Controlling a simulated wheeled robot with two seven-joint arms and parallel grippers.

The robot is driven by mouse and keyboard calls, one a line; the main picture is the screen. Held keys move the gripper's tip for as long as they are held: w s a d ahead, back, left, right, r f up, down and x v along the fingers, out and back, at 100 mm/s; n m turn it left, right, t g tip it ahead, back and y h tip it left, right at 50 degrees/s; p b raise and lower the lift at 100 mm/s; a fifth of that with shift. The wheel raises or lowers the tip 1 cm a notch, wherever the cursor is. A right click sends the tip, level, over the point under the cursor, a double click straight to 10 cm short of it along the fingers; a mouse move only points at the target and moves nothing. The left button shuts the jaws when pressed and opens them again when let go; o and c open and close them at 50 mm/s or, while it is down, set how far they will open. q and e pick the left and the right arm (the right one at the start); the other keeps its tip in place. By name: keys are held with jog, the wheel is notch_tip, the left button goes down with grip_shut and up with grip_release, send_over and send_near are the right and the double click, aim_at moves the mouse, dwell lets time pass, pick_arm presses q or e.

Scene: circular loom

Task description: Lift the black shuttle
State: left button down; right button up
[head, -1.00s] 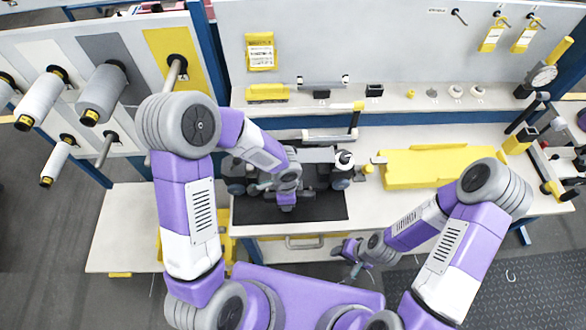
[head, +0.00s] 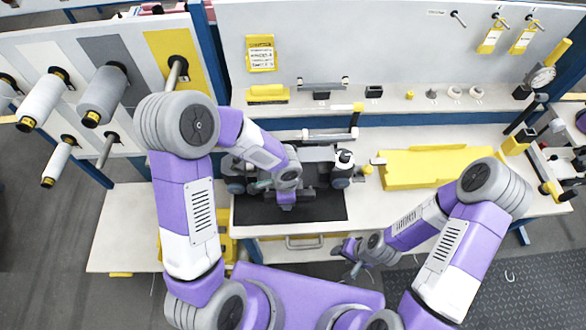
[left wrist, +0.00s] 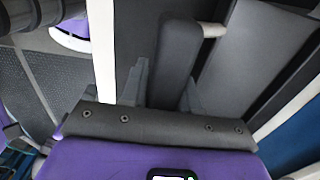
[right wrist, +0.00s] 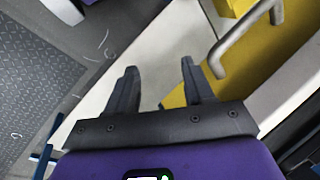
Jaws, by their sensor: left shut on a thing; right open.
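The black shuttle (head: 318,172), a dark body with wheels and a spool at its right end, sits over the black mat (head: 325,208) on the bench; my left arm hides part of it. In the left wrist view the left gripper (left wrist: 163,88) is shut on a dark upright bar (left wrist: 177,55) that looks like part of the shuttle. Whether the shuttle is clear of the mat I cannot tell. My right gripper (head: 350,262) is open and empty, low in front of the bench; it also shows in the right wrist view (right wrist: 160,80).
A yellow tray (head: 425,170) lies on the bench right of the shuttle. A shelf (head: 400,102) with small parts runs behind. A rack (head: 80,45) with several grey spools stands at the left. A drawer handle (head: 303,242) is on the bench front.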

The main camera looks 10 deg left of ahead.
pick_arm(q)
jog(key=shift+r, duration=0.2)
jog(key=shift+r+p, duration=1.25)
jog(key=shift+r, duration=0.3)
